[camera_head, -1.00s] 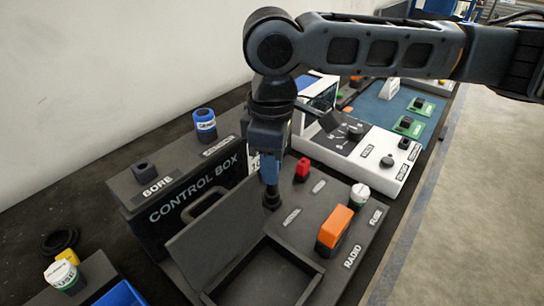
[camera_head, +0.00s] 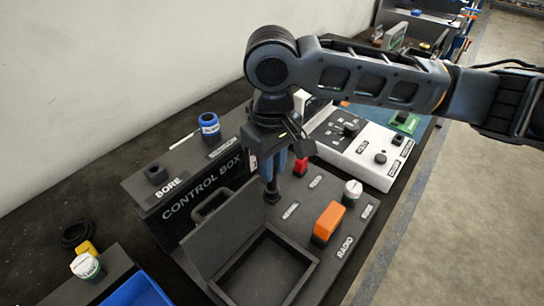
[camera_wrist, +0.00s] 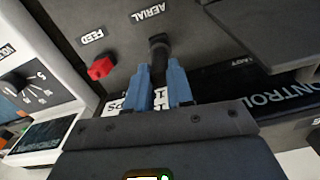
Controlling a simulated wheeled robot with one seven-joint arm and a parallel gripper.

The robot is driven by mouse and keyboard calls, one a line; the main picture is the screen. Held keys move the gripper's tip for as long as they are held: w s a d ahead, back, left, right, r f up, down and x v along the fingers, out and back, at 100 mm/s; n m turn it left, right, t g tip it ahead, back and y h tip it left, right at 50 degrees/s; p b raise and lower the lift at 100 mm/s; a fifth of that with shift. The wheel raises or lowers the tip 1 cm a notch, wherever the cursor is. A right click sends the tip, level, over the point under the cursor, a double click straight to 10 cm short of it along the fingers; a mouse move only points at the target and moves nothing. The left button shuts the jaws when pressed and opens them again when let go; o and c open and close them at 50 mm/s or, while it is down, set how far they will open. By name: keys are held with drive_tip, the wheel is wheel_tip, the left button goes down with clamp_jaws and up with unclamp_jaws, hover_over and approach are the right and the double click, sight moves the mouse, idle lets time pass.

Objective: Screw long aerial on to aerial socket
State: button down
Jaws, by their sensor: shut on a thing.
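My gripper (camera_head: 272,190) points straight down over the radio panel, beside the AERIAL label (camera_head: 291,210). Its blue fingers are shut on the dark long aerial (camera_wrist: 158,62), gripped near its lower end. The aerial's foot is at a black round aerial socket (camera_wrist: 158,41), which also shows below the fingertips in the head view (camera_head: 272,198). The aerial looks upright. I cannot tell where aerial ends and socket begins, or how far the thread is engaged. The aerial's upper part is hidden by my gripper and wrist.
A red feed plug (camera_head: 300,167), an orange block (camera_head: 328,222) and a white-topped fuse (camera_head: 352,191) stand close by. An open black box lid (camera_head: 220,230) rises to the left. The control box (camera_head: 195,195) stands behind it.

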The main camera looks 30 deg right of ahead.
drive_tip(key=shift+r+m+p, duration=0.1)
drive_tip(key=shift+m+p, duration=1.45)
drive_tip(key=shift+m, duration=0.55)
drive_tip(key=shift+p, duration=0.3)
